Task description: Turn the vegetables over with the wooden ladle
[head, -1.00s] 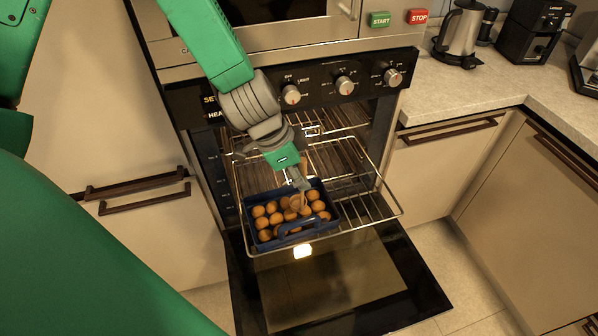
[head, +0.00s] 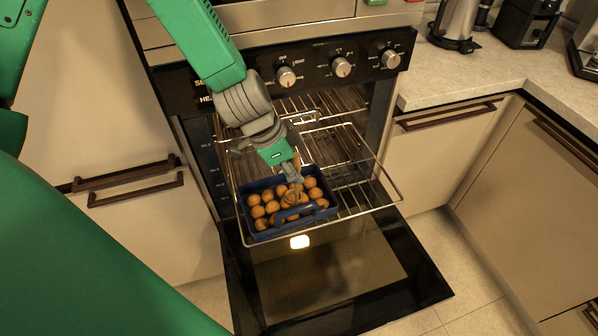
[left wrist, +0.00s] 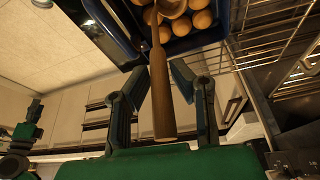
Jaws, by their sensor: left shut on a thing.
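The vegetables (head: 257,211) are several round orange-brown pieces in a dark blue tray (head: 325,213) with a raised handle. They also show at the top of the left wrist view (left wrist: 201,19). My left gripper (head: 292,179) is over the tray's back right part. It is shut on the handle of the wooden ladle (left wrist: 161,85), whose grip end points back towards my wrist. The ladle's head (head: 293,198) is down among the vegetables; its underside is hidden.
The tray rests on a pulled-out wire rack (head: 370,205) of the oven. The open oven door (head: 340,275) lies below it. Cabinets with handles (head: 128,184) stand on both sides. A countertop (head: 480,85) with a kettle (head: 455,25) is at right.

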